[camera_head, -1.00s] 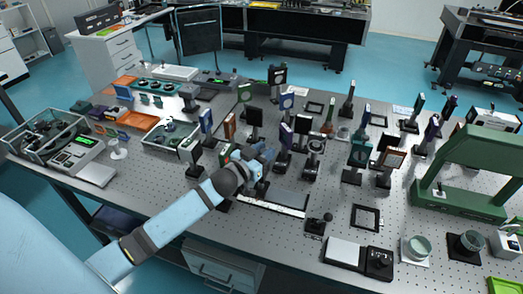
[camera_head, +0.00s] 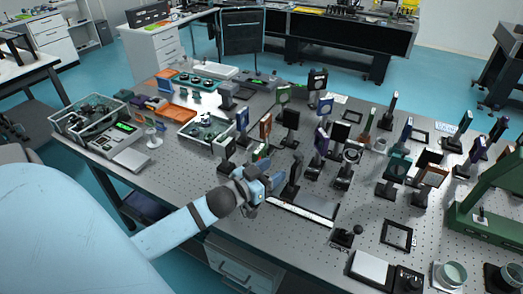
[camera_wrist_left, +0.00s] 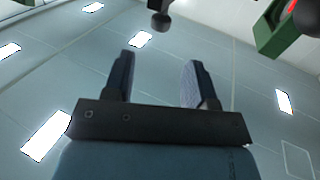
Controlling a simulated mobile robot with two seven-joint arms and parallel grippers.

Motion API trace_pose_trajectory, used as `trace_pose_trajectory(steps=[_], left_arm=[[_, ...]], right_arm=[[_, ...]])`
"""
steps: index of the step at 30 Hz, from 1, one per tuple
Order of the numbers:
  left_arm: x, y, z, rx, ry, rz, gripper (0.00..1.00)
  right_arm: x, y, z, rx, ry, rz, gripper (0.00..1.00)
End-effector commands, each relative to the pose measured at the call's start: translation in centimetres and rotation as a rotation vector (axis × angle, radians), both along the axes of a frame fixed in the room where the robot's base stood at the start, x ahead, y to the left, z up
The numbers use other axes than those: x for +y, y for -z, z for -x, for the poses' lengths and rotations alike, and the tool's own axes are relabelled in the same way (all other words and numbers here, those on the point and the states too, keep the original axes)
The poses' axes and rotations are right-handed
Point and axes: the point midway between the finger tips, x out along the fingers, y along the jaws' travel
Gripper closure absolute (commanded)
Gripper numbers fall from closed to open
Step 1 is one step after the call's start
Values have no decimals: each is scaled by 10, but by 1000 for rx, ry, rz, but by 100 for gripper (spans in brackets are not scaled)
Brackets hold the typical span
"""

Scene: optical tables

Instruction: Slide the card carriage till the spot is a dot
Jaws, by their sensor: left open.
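My left gripper (camera_head: 264,186) is at the left end of a white-marked rail (camera_head: 300,213) near the table's front edge. In the left wrist view its two fingers (camera_wrist_left: 160,70) stand apart with nothing between them. A dark upright plate on a post (camera_head: 293,172) stands just right of and behind the gripper; I cannot tell whether it is the card carriage. No light spot can be made out. A small block with a black knob (camera_head: 357,230) sits at the rail's right end. A round dark knob (camera_wrist_left: 160,20) shows beyond the fingers in the wrist view. My right gripper is not in view.
Several post-mounted optics crowd the perforated table behind the gripper. A green frame (camera_head: 470,222) stands at the right and also shows in the wrist view (camera_wrist_left: 278,30). Bare tabletop (camera_head: 165,185) lies left of my forearm.

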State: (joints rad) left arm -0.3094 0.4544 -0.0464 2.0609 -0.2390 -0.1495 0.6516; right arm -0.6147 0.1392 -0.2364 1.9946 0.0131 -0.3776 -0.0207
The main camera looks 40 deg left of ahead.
Motion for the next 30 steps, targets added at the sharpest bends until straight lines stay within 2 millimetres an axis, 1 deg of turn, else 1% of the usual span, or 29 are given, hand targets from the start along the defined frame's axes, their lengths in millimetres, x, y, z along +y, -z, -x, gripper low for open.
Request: trace_pose_trajectory(steps=[1,3,6,9,27,29,30], left_arm=[[1,2,10,2,0,1,49],[3,1,19,1,0,2,49],[5,1,29,1,-1,1,49],[5,0,34,0,-1,0,49],[6,0,36,0,0,0,49],[4,3,37,10,-2,-1,49],[1,8,40,27,-5,-1,49]], right_arm=[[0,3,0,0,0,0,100],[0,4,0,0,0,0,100],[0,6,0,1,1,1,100],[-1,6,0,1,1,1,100],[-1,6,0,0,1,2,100],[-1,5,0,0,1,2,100],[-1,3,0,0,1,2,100]])
